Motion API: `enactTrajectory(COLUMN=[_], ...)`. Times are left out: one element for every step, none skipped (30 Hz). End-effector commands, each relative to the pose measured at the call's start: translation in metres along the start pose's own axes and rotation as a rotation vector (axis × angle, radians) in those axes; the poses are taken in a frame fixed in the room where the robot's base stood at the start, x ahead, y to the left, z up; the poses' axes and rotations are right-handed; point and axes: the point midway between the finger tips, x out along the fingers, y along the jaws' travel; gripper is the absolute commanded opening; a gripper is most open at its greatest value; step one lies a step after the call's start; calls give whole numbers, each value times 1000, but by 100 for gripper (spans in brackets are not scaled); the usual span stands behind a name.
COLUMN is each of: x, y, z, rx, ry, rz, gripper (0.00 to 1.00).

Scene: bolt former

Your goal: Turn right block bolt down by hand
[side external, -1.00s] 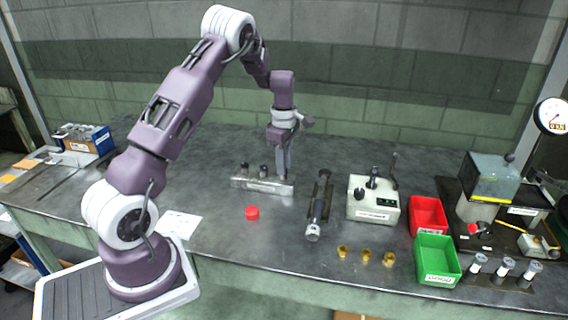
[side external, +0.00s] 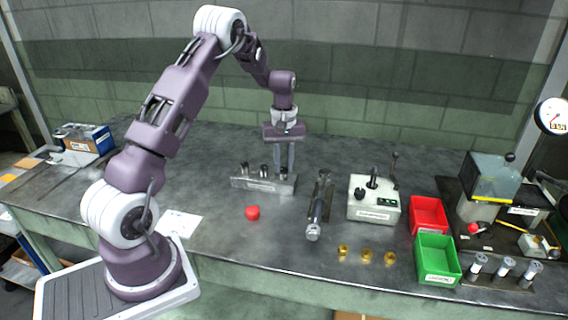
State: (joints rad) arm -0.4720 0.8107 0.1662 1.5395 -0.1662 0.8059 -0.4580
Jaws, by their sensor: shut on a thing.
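A grey metal block (side external: 250,185) lies on the bench, left of the middle, with dark bolts standing in its top. The left bolt (side external: 244,168) and the middle bolt (side external: 265,170) stand free. The right bolt (side external: 284,173) is at the block's right end. My gripper (side external: 284,169) points straight down over that end and is shut on the right bolt's head, one finger on each side. The fingers partly hide the bolt, and its thread cannot be seen.
A red cap (side external: 253,213) lies in front of the block. A dark clamp-like tool (side external: 318,208) and a white control box (side external: 374,205) stand to the right. Farther right are a red bin (side external: 428,214) and a green bin (side external: 437,260). Several brass pieces (side external: 366,256) lie in front.

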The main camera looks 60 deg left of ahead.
Motion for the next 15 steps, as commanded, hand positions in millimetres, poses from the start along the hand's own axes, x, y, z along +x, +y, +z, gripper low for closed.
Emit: enactTrajectory(x=[-2,-2,-2,-2,-2,-2,-2,-2,-2,-2,-2,-2,-2,-2,-2], y=[1,1,0,0,0,1,0,0,0,0,0,0,0,0,0], z=[-1,-1,-1,-1,-1,-1,-1,-1,-1,-1,-1,-1,-1,-1,-1], rx=[41,69,107,136,165,202,231,260,298,326,354,391,420,450,488], ry=[2,2,3,3,3,2,3,3,3,3,3,3,3,3,4], rz=[4,4,4,4,4,4,4,4,3,4,4,4,4,3,3], gripper=[0,0,0,0,0,0,0,0,0,0,0,0,0,0,0])
